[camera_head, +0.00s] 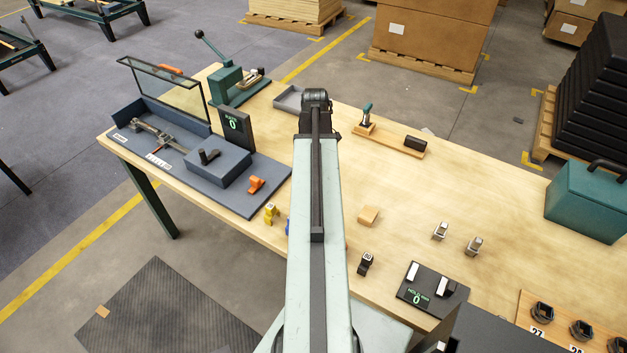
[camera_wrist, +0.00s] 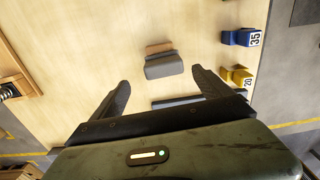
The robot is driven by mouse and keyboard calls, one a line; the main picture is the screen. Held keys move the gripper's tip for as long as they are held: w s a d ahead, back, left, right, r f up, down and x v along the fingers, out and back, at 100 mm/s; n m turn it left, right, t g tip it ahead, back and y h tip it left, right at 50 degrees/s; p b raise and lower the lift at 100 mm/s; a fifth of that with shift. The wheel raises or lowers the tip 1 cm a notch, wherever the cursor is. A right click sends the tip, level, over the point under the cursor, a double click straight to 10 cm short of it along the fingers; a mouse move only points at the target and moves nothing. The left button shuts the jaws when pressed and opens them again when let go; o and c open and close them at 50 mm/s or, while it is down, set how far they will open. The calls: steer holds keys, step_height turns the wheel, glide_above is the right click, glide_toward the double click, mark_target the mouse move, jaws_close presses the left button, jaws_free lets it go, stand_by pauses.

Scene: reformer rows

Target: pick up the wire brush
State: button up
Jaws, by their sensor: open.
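The wire brush (camera_wrist: 165,66) appears to be the small block with a brown strip and a grey body, lying on the bench top in the wrist view. It sits ahead of my gripper (camera_wrist: 158,84), roughly in line with the gap between the fingers and apart from them. My gripper is open, with nothing between its fingertips. In the head view my arm covers the middle of the bench, and I cannot make out the brush or the fingers there.
A yellow tag block (camera_head: 271,213) and a blue one (camera_wrist: 240,37) stand near the bench edge. A tan block (camera_head: 368,215) lies right of my arm. A wooden board (camera_head: 390,140) with tools, a blue-grey fixture (camera_head: 218,168) and a teal case (camera_head: 588,200) stand around. Bare bench lies between.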

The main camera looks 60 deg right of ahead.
steer(key=f+b, duration=0.8)
steer(key=shift+s+a+f, duration=0.1)
steer(key=shift+a, duration=0.25)
steer(key=shift+r, duration=0.2)
steer(key=c, duration=1.5)
